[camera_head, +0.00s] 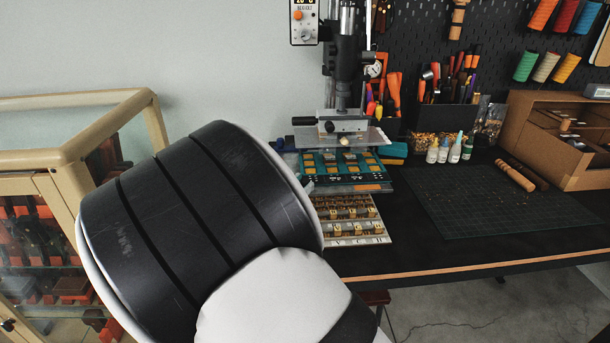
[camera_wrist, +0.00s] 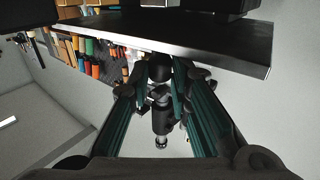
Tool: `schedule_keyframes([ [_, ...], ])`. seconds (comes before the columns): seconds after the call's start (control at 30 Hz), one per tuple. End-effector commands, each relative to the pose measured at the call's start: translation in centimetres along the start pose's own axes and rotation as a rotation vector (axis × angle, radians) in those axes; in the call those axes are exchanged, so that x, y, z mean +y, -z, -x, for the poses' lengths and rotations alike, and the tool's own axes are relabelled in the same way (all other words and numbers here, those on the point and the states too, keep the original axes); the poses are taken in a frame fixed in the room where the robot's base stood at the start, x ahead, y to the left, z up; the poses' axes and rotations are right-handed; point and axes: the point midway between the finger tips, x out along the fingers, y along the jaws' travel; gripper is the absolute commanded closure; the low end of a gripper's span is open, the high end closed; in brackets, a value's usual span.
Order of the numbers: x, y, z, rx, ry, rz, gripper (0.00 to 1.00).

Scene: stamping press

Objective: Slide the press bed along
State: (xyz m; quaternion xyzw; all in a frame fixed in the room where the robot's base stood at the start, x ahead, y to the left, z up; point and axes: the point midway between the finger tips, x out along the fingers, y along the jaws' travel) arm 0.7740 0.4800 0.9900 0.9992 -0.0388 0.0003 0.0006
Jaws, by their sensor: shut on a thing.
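The stamping press (camera_head: 345,60) stands at the back of the bench. Below its head lies the press bed, with a teal plate (camera_head: 318,160) carrying gold-coloured pieces. My arm covers the bed's left front side. My gripper is hidden behind my arm in the head view. In the wrist view, the fingers of my gripper (camera_wrist: 160,72) close on a small dark round knob (camera_wrist: 158,66) by the edge of a dark slab (camera_wrist: 215,42). The knob seems to be the bed's handle, though its joint to the bed is hard to see.
A tray of brass type (camera_head: 375,239) lies in front of the bed. A cutting mat (camera_head: 500,205) and small bottles (camera_head: 443,152) are to the right, with a cardboard organiser (camera_head: 550,140) beyond. A wooden cabinet (camera_head: 60,160) stands on the left, close to my arm.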

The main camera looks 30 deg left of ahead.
Motion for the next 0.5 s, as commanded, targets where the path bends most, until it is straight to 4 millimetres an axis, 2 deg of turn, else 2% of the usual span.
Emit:
schedule_keyframes([
  [0.03, 0.7, -0.2, -1.0, 0.001, -0.022, 0.004, 1.00],
  [0.5, -1.0, -0.3, -3.4, 0.002, -0.022, 0.004, 1.00],
])
